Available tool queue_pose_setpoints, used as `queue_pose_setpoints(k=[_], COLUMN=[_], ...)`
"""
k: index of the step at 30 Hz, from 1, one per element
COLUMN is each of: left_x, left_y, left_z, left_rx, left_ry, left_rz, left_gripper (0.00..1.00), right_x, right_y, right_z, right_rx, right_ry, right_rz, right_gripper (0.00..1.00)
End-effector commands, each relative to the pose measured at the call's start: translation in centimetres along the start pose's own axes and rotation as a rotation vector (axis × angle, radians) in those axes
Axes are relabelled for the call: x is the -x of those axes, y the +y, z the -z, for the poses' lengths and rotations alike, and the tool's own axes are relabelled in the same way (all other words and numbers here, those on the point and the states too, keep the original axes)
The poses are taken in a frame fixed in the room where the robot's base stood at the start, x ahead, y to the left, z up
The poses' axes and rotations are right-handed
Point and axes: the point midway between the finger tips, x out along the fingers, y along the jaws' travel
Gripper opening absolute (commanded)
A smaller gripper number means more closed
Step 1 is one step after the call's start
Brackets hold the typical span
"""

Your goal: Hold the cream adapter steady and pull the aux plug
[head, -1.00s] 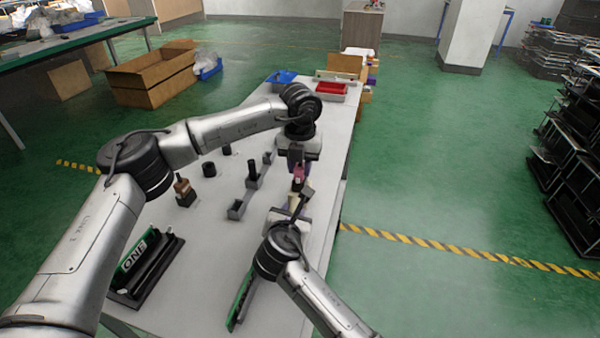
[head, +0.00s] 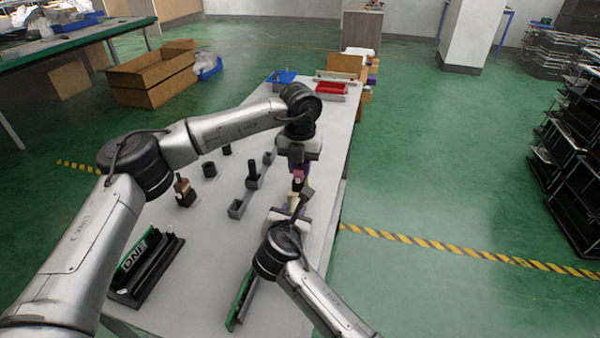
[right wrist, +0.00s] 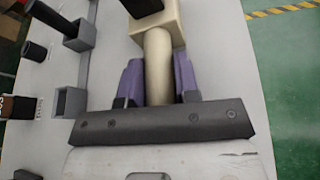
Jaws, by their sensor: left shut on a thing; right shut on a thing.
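The cream adapter (right wrist: 157,62) has a round shaft and a square block in the right wrist view. In the head view it is a small pale piece (head: 294,201), mostly hidden by my arms. My right gripper (right wrist: 158,85) has its purple fingers on both sides of the shaft and is shut on it. A black piece, seemingly the aux plug (right wrist: 143,6), stands at the block and is cut off by the top edge. My left gripper (head: 298,174) is shut just beyond the adapter, with pink showing at its fingertips; its hold is too small to make out clearly.
Grey sockets (head: 237,209) and black pegs (head: 252,172) stand left of the grippers. A brown bottle-like piece (head: 184,190) is further left. A black rack with a green "ONE" board (head: 140,255) is at the near left. Blue (head: 282,77) and red bins (head: 331,88) are at the far end.

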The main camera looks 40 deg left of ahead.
Motion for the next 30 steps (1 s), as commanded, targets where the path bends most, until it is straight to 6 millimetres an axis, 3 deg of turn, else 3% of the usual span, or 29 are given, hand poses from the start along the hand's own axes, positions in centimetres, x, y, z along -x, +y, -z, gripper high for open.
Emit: queue_pose_setpoints(k=[30], left_x=[1.17], left_y=[-0.03], left_z=[-0.01], left_rx=[0.000], left_ry=[-0.001], left_rz=[0.002], left_gripper=[0.00], right_x=[-0.04], right_y=[-0.09], right_z=[0.07], right_rx=[0.000], right_ry=[0.001], right_rz=[0.002], right_gripper=[0.01])
